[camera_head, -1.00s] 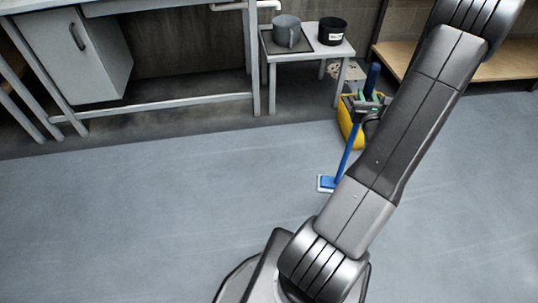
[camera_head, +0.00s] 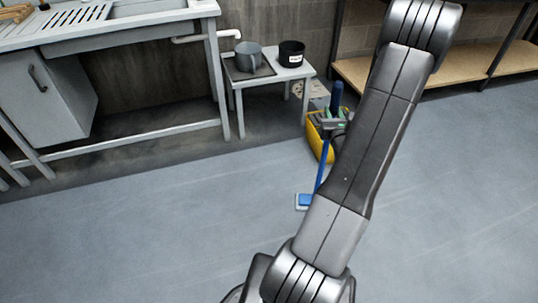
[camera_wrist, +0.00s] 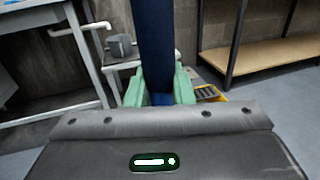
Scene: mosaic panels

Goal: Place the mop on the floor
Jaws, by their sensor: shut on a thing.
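The mop (camera_head: 320,176) has a blue handle and a small blue and white head (camera_head: 304,201). In the head view it stands nearly upright, tilted a little, with its head low at or near the floor (camera_head: 150,215); I cannot tell whether it touches. My gripper (camera_wrist: 160,92) is shut on the blue mop handle (camera_wrist: 153,45), which rises between its green fingers in the wrist view. In the head view my arm hides part of the gripper.
A yellow bucket (camera_head: 318,140) stands behind the mop. A small white table (camera_head: 262,77) with a grey pot (camera_head: 248,57) and a black pot (camera_head: 291,53) is behind it. A sink counter (camera_head: 125,28) is at the left, a wooden shelf (camera_head: 480,65) at the right. Open floor lies in front.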

